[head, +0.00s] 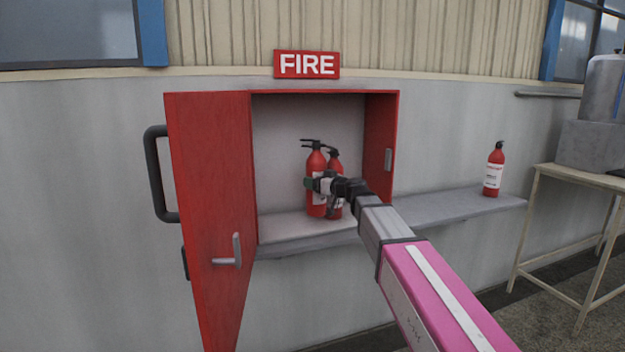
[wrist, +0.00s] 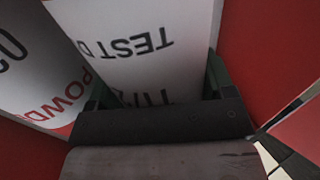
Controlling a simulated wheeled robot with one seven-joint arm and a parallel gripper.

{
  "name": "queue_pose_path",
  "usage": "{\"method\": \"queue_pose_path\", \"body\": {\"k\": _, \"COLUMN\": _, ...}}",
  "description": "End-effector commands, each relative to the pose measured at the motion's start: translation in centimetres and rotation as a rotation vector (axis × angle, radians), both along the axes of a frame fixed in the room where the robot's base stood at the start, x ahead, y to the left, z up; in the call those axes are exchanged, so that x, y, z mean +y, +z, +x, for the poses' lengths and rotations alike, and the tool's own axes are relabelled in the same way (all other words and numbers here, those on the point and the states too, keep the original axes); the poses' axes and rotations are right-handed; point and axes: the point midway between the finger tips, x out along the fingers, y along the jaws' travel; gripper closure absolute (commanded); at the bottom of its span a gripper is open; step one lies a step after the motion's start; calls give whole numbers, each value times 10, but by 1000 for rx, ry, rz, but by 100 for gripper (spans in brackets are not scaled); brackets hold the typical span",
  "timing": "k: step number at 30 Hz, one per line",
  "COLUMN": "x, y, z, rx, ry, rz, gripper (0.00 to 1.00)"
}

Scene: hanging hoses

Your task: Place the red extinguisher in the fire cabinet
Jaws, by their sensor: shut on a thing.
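The fire cabinet (head: 382,140) is red with a pale interior, and its door (head: 208,180) stands open to the left. Two red extinguishers stand side by side inside it: a left one (head: 316,165) and a right one (head: 335,163). My gripper (head: 312,183) is inside the cabinet at their mid-height, shut on one red extinguisher. In the wrist view a white label (wrist: 145,50) with "TEST" lettering fills the space between my fingers. A second label (wrist: 35,65) reading "POWD" is close on the left. Which extinguisher is held is partly hidden by my wrist in the head view.
A third red extinguisher (head: 494,170) stands on the grey wall ledge (head: 450,207) to the right. A red FIRE sign (head: 307,65) is above the cabinet. A table (head: 560,180) with a metal tank (head: 602,88) is at far right. The cabinet's right wall is close to my arm.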

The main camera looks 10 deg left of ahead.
Motion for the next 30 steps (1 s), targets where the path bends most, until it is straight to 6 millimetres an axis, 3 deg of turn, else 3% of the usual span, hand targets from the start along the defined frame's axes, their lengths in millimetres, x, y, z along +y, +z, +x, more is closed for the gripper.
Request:
{"method": "queue_pose_path", "body": {"k": 5, "x": 0, "y": -7, "z": 0, "rx": 1, "ry": 0, "rz": 2, "gripper": 91}}
{"method": "queue_pose_path", "body": {"k": 14, "x": 0, "y": -38, "z": 0, "rx": 2, "ry": 0, "rz": 2, "gripper": 91}}
{"method": "queue_pose_path", "body": {"k": 26, "x": 0, "y": -41, "z": 0, "rx": 0, "ry": 0, "rz": 2, "gripper": 91}}
{"method": "queue_pose_path", "body": {"k": 27, "x": 0, "y": -43, "z": 0, "rx": 0, "ry": 0, "rz": 0, "gripper": 18}}
{"method": "queue_pose_path", "body": {"k": 30, "x": 0, "y": -42, "z": 0, "rx": 0, "ry": 0, "rz": 0, "gripper": 14}}
